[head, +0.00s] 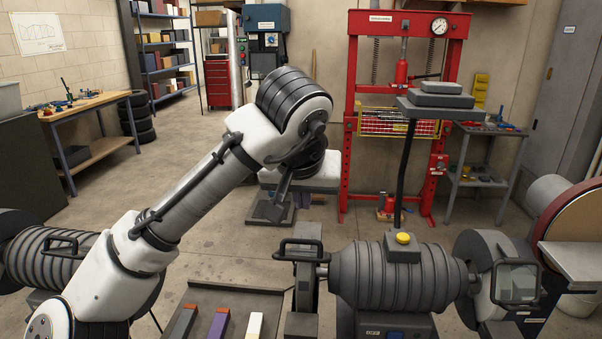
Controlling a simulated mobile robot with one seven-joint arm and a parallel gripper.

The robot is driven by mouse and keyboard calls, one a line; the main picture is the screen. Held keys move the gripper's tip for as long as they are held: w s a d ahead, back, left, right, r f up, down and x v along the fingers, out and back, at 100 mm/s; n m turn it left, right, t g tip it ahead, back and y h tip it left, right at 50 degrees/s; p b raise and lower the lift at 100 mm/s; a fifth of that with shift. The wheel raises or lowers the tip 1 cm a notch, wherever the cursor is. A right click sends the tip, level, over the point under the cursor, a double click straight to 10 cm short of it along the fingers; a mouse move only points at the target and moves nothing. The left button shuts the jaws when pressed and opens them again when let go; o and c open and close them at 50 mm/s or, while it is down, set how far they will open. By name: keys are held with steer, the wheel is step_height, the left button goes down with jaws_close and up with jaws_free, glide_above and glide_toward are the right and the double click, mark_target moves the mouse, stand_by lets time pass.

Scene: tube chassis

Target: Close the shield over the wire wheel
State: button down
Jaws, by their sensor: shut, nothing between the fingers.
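A grey bench grinder (392,282) with a yellow button on top stands at the lower middle. At its right end is a round grey wheel housing (476,268), with a clear, dark-framed shield (518,282) beside it. At its left end a narrow upright part (306,287) carries a black loop handle (299,246). I cannot tell which end holds the wire wheel, as no bristles show clearly. My gripper (277,198) is shut and empty, pointing down, above and left of the grinder and apart from it in the picture.
A tray (266,299) with several coloured bars lies left of the grinder. A disc sander (573,219) stands at the right. A raised stand (434,109) and a red press (349,170) are behind. A ribbed machine (50,260) is at the left.

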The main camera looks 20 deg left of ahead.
steer(key=shift+s+d+f+p, duration=0.15)
steer(key=shift+s+f+p, duration=0.3)
steer(key=shift+f, duration=0.55)
steer(key=shift+s+d+f+p, duration=0.2)
steer(key=shift+s+f, duration=0.45)
steer(key=shift+f, duration=0.3)
steer(key=shift+a, duration=0.1)
